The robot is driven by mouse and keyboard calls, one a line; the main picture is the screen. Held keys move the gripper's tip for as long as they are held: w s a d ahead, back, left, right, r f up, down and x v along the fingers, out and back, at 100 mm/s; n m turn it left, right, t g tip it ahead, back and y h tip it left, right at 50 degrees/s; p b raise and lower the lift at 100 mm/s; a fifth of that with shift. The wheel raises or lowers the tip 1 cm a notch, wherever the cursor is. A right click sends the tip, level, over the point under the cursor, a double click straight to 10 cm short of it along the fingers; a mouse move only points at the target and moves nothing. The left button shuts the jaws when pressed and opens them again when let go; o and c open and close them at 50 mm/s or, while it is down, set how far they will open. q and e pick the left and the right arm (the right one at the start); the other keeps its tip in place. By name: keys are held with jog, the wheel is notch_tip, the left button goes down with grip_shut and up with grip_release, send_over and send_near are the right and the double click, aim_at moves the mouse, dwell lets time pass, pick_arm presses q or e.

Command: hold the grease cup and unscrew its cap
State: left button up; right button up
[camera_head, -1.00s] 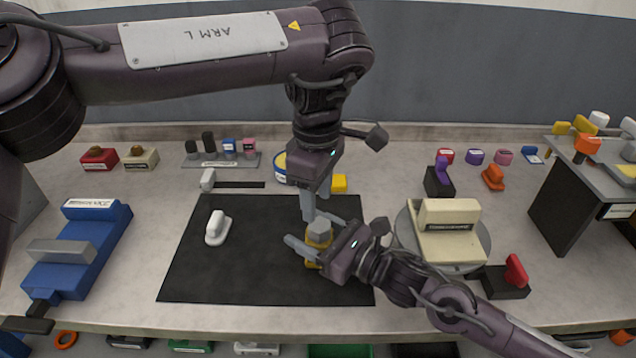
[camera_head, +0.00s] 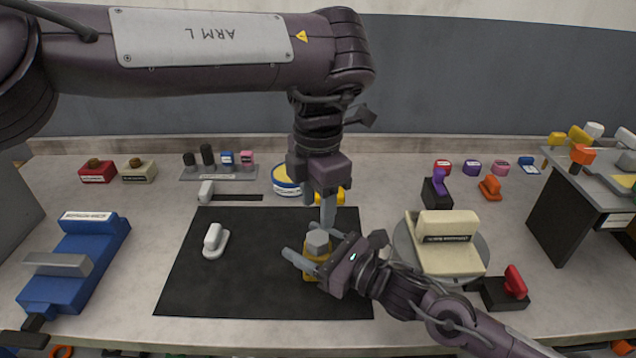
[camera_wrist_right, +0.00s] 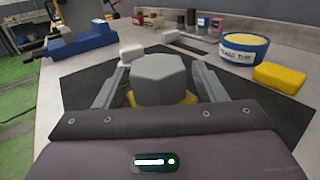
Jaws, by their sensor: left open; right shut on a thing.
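The grease cup (camera_head: 311,270) has a yellow body and a grey hexagonal cap (camera_head: 318,241). It stands upright at the right part of the black mat (camera_head: 230,285). My right gripper (camera_head: 309,247) is shut around the yellow body from the right. The right wrist view shows the cap (camera_wrist_right: 160,78) between its fingers, with a little of the yellow body (camera_wrist_right: 188,98) below. My left gripper (camera_head: 327,212) points down just above the cap and is open. Its fingers overlap in the head view, and the right wrist view does not show them.
A white-handled piece (camera_head: 214,241) lies on the mat's left part. A blue and yellow tin (camera_head: 287,181) and a yellow block (camera_head: 341,198) are behind the mat. A turntable with a cream block (camera_head: 447,250) stands to the right, a blue vise-like tool (camera_head: 75,262) to the left.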

aim_at(317, 236)
pick_arm(q)
notch_tip(317, 236, down, 8)
jog(key=shift+r, duration=0.1)
dwell(0.4)
jog(key=c, duration=0.8)
jog(key=n, duration=0.4)
jog(key=shift+n, duration=0.4)
jog(key=shift+c, duration=0.3)
jog(key=shift+n, duration=0.6)
jog(key=n, duration=0.4)
jog(key=shift+w+n, duration=0.1)
jog(key=shift+n, duration=0.9)
